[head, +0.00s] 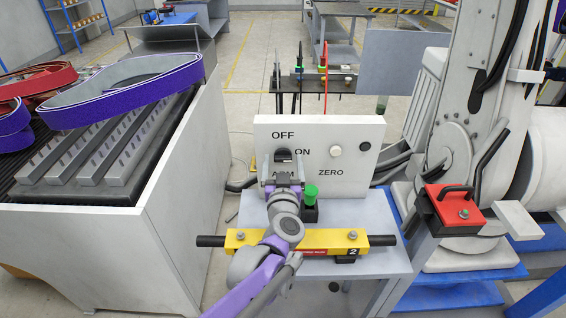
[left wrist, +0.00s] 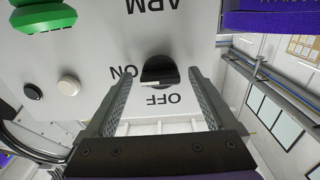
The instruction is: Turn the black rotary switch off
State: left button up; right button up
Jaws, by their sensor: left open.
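The black rotary switch (head: 283,155) is on a white upright panel (head: 350,127) marked OFF, ON, ARM and ZERO. In the head view OFF is above it and ON to its right. My left gripper (head: 283,178) is just in front of and below the switch and partly covers it. In the left wrist view, which is upside down, the switch (left wrist: 158,72) shows between the open fingers of my left gripper (left wrist: 160,80). Its ridge looks roughly level, towards the ON side. I cannot tell whether a finger touches it. My right gripper is not in view.
A green knob (head: 310,192) stands below the panel, close to my left wrist. A yellow bar (head: 330,240) with black ends lies across the grey stand below. A white button (head: 336,150) is to the right on the panel. A large bin (head: 165,215) is at left.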

pick_arm(q)
jog(key=c, duration=1.4)
jog(key=shift+n, duration=0.3)
jog(key=n, duration=0.3)
jog(key=shift+n, duration=0.3)
jog(key=n, duration=0.4)
jog(key=shift+n, duration=0.3)
jog(key=n, duration=0.4)
jog(key=shift+n+p, duration=0.35)
jog(key=shift+n, duration=2.15)
